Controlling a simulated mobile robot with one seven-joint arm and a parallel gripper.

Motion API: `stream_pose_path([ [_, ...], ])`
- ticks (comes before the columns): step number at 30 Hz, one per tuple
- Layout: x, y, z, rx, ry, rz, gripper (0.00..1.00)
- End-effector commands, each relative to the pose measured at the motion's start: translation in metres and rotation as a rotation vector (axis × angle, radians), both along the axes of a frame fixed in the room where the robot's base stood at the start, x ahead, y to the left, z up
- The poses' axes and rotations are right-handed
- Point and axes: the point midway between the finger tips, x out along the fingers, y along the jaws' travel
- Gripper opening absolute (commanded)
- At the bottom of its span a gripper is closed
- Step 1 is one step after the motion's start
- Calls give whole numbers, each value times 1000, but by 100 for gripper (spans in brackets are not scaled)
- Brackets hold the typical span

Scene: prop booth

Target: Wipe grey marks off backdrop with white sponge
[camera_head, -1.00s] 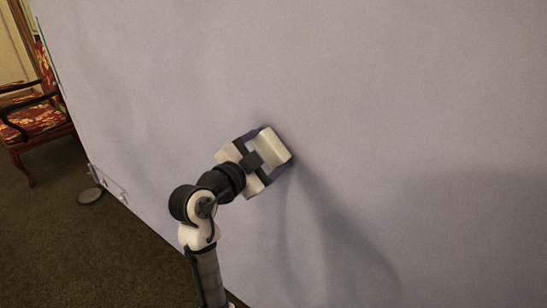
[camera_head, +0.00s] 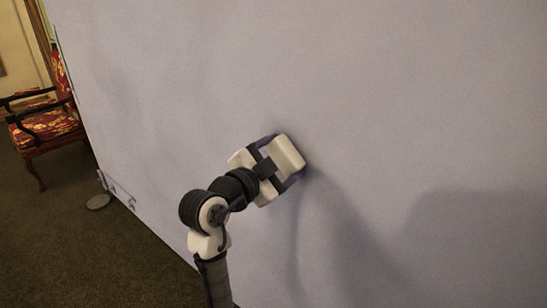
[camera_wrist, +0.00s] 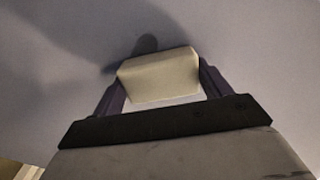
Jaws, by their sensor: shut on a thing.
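The white sponge (camera_head: 286,153) is a pale block held at the end of my arm, against or very close to the backdrop. My gripper (camera_head: 276,163) is shut on it. In the wrist view the sponge (camera_wrist: 158,75) sits between the two dark fingers of my gripper (camera_wrist: 160,84), with the backdrop (camera_wrist: 255,45) just beyond it. The backdrop (camera_head: 400,110) is a large plain grey-lilac surface that fills most of the head view. Dark patches on it look like shadows of my arm. I cannot make out clear grey marks. The area behind the sponge is hidden.
A red patterned armchair (camera_head: 45,125) with dark wooden arms stands at the far left, beyond the backdrop's edge. A round grey foot (camera_head: 99,202) rests on the floor by the backdrop's lower left edge. Brown carpet (camera_head: 90,260) covers the floor at the lower left.

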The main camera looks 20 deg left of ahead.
Motion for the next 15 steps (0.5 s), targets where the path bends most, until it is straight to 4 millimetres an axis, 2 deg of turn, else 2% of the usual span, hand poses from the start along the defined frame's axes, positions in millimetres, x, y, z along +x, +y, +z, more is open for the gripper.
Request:
stream_pose_path([
  [8,-3,-9,0,1,-1,-2,58],
  [15,-8,-28,0,0,-2,-3,58],
])
